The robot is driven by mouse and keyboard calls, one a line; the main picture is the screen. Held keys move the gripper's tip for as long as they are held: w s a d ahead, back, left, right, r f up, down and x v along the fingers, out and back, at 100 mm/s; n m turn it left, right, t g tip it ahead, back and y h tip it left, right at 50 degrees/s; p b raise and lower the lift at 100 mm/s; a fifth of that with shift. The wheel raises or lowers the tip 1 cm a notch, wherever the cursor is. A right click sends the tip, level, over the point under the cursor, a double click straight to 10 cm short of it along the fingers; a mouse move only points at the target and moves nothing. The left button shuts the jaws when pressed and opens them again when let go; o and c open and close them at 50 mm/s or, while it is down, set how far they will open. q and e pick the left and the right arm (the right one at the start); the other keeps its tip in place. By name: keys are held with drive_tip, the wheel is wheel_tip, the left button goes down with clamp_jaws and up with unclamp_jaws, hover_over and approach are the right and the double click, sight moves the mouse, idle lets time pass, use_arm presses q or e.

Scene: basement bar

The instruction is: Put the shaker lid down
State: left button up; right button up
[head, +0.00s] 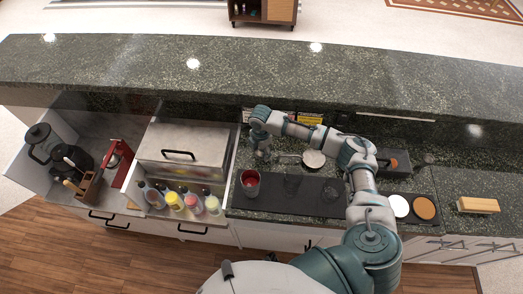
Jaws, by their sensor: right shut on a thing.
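My right arm reaches in from the lower right and bends left across the bar. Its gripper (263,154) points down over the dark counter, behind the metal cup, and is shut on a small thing. I take this to be the shaker lid, but it is too small and too covered by the fingers to make out its shape. An open metal shaker cup (250,186) with red inside stands upright on the black mat (270,205), nearer to me than the gripper. My left gripper is not in view.
Two clear glasses (330,195) stand on the mat, right of the cup. A round silver item (313,160) lies right of the gripper. The raised granite ledge (270,75) runs behind.

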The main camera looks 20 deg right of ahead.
drive_tip(key=shift+a, duration=0.2)
drive_tip(key=shift+f, duration=0.1)
drive_tip(key=shift+f, duration=0.15)
drive_tip(key=o, duration=1)
drive_tip(key=shift+d, duration=0.1)
drive_tip(key=shift+o, duration=0.8)
drive_tip(key=shift+d, duration=0.25)
wheel_tip(320, 180, up, 13)
drive_tip(key=shift+a+f, duration=0.15)
